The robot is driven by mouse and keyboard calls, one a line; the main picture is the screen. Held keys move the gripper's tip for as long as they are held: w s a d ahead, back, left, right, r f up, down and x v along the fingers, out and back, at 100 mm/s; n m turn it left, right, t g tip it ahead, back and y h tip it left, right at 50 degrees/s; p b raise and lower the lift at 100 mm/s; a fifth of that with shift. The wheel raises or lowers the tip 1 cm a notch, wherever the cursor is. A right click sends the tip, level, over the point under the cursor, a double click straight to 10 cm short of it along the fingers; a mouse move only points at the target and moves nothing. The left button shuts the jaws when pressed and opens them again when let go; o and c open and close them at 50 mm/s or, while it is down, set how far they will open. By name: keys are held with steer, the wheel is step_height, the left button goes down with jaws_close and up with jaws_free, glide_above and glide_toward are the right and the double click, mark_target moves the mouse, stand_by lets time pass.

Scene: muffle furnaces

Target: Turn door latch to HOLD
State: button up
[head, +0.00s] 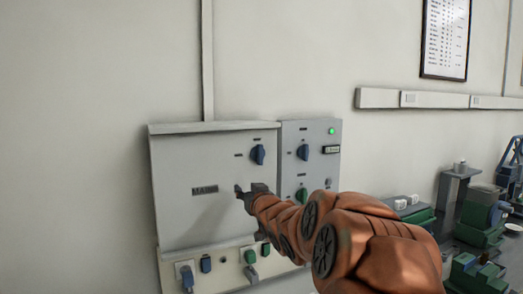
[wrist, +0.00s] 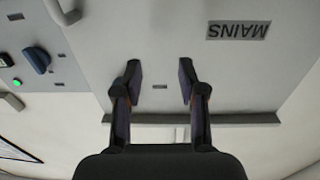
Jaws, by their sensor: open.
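The grey door (head: 172,165), marked MAINS, shows in the head view; it also fills much of the wrist view (wrist: 220,75), upside down. A blue knob (head: 258,154), which looks like the door latch, sits at its upper right with its grip near upright. Small labels lie above and left of the knob, too small to read. My gripper (head: 250,191) is below the knob, right of the MAINS plate (head: 204,190). In the wrist view my gripper (wrist: 160,77) has its fingers apart with nothing between them. I cannot make out the door knob there.
Sockets and plugs (head: 187,277) line the strip below. Bench equipment (head: 478,215) stands at the right.

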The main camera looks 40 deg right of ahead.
mark_target(261, 147)
steer(key=s+d+r+t, duration=0.4)
steer(key=d+r+t, duration=0.15)
steer(key=r, duration=0.25)
steer(key=shift+n+g+h, duration=0.3)
steer(key=shift+n+g, duration=0.05)
steer(key=shift+n, duration=0.05)
steer(key=shift+d+p+x, duration=0.2)
steer(key=shift+p+x, duration=0.3)
steer(key=shift+x, duration=1.5)
steer(key=shift+d+p+x, duration=0.2)
steer(key=shift+p+x, duration=0.3)
steer(key=shift+x, duration=1.55)
steer(key=shift+s+f, duration=0.1)
steer(key=shift+s, duration=0.05)
jaws_close()
